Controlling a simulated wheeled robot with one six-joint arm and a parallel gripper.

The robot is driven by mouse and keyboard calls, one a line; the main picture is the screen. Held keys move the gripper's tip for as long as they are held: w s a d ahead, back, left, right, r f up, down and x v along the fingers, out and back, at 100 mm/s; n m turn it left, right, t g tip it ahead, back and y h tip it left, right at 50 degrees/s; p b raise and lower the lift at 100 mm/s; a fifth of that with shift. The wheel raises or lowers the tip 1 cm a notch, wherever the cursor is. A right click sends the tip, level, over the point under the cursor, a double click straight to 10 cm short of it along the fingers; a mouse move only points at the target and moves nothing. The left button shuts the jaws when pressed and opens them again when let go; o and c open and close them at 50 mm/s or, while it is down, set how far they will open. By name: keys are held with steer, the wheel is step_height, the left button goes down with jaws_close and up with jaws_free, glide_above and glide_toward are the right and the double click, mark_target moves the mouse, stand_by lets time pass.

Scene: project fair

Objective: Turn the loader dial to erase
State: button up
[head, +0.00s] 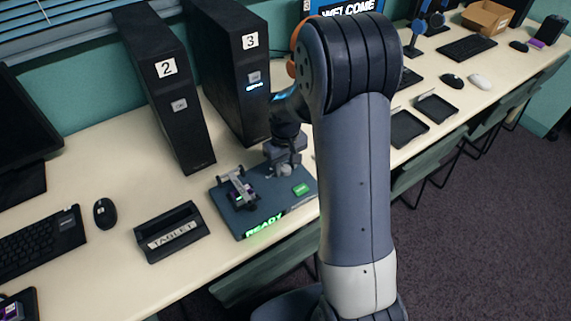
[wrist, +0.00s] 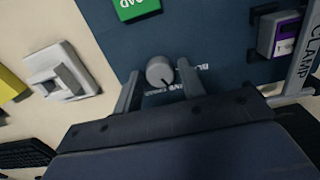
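The loader (head: 232,221) is a dark blue-grey board near the front table edge in the head view, with a lit green READY sign (head: 265,225) and a green button (head: 301,189). Its dial (wrist: 158,70) is a round grey knob with a dark pointer mark at its lower right in the wrist view. Lettering beside it is upside down and partly hidden, so I cannot read the setting. My gripper (head: 285,168) is over the board. In the wrist view its fingers (wrist: 159,76) are apart, one each side of the dial, with visible gaps.
A clamp holding a purple-marked part (head: 240,190) sits on the board's left; it shows at right in the wrist view (wrist: 282,35). Black towers 2 (head: 180,115) and 3 (head: 232,75) stand behind. A tablet stand (head: 170,232) is left of the board.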

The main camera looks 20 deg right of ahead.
steer(key=c, duration=0.7)
steer(key=shift+m, duration=0.4)
steer(key=m, duration=0.3)
steer(key=shift+m, duration=0.3)
steer(key=m, duration=0.4)
steer(key=shift+m, duration=0.3)
steer(key=m, duration=0.4)
steer(key=shift+m, duration=2.4)
